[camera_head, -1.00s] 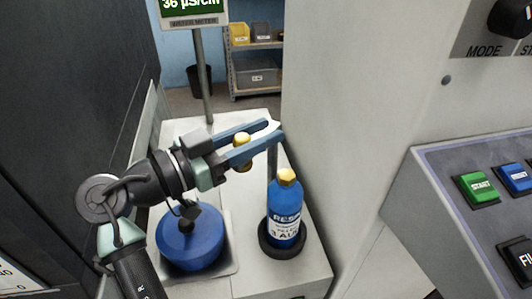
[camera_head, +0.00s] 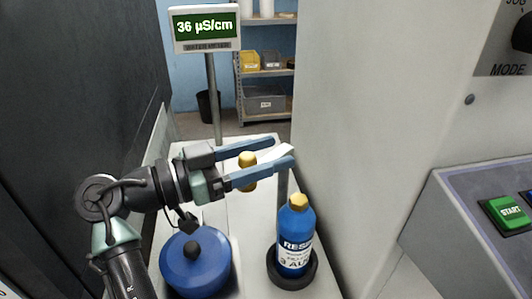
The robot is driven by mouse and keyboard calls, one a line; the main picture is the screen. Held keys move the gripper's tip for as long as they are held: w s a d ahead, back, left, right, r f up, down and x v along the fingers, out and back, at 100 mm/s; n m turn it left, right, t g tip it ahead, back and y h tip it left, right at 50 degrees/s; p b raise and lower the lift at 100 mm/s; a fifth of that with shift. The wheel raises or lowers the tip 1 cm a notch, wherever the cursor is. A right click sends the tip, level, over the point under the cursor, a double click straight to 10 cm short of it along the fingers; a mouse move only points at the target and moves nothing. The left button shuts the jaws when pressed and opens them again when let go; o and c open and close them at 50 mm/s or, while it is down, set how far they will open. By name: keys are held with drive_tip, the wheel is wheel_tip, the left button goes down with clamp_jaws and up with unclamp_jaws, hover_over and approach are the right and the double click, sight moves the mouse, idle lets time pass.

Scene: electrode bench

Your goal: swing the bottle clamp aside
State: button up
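The blue bottle (camera_head: 296,238) with a gold cap and a white label stands upright in a dark round holder (camera_head: 272,272) on the bench. A thin post (camera_head: 283,187) rises behind it. The clamp's gold knob (camera_head: 248,158) shows between my gripper's blue fingers, left of the post, and gold shows again below the lower finger. A pale piece, apparently the clamp arm (camera_head: 280,152), shows between the fingertips. It lies left of the bottle, and the cap looks uncovered. My gripper (camera_head: 284,152) appears open around the knob, with a gap at the upper finger. The fingers hide most of the clamp.
A blue lidded pot (camera_head: 196,265) sits on the bench below my arm. A meter display (camera_head: 205,27) reading 36 µS/cm stands on a pole behind. A grey cabinet wall (camera_head: 385,120) bounds the right and a dark panel (camera_head: 75,90) the left.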

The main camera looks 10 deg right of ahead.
wheel_tip(320, 180, up, 10)
drive_tip(key=p, duration=0.1)
idle(0.6)
